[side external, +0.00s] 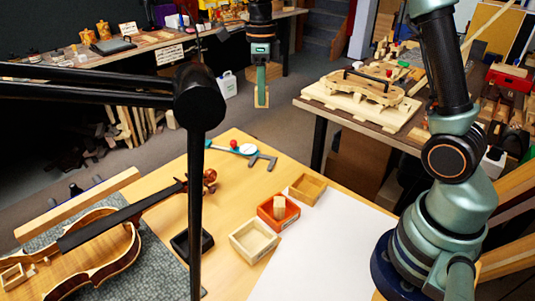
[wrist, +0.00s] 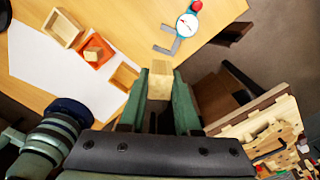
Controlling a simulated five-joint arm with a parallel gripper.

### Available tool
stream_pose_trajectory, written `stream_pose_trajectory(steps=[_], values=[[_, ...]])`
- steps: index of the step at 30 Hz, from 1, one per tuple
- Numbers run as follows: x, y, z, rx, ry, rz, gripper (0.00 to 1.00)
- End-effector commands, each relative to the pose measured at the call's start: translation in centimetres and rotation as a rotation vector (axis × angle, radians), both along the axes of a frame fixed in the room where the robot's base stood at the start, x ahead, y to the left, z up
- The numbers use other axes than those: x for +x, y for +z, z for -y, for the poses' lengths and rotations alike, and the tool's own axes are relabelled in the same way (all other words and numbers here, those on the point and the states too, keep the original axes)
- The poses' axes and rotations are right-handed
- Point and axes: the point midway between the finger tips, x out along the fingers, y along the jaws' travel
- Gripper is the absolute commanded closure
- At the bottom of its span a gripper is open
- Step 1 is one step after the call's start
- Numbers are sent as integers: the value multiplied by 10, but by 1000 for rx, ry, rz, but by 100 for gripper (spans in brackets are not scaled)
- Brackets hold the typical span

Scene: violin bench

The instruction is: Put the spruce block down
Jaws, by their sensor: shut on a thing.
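My gripper (side external: 262,92) hangs in the air beyond the far edge of the bench in the side external view. It is shut on a pale wooden block, which I take to be the spruce block (wrist: 160,84); the wrist view shows it between the green fingers. The block is clear of every surface, and the fingers hide part of its sides. A second small wooden block (side external: 279,207) stands in an orange-red box (side external: 286,221) on the bench.
An open pale wooden box (side external: 240,237), a brown wooden box (side external: 316,186) and a black tray (side external: 180,246) flank the orange-red box. A dial caliper (side external: 249,151) and a violin (side external: 85,250) lie on the bench. White paper (side external: 330,240) gives clear room. A black stand crosses the side view.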

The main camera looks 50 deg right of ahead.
Motion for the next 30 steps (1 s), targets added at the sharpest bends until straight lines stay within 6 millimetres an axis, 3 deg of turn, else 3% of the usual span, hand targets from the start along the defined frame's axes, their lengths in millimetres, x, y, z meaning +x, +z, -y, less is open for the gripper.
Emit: stream_pose_trajectory(steps=[6,11,30], values=[[10,1,5,0,-234,1,100],[12,-6,6,-1,-292,-2,100],[11,-145,5,-1,-293,-4,100]])
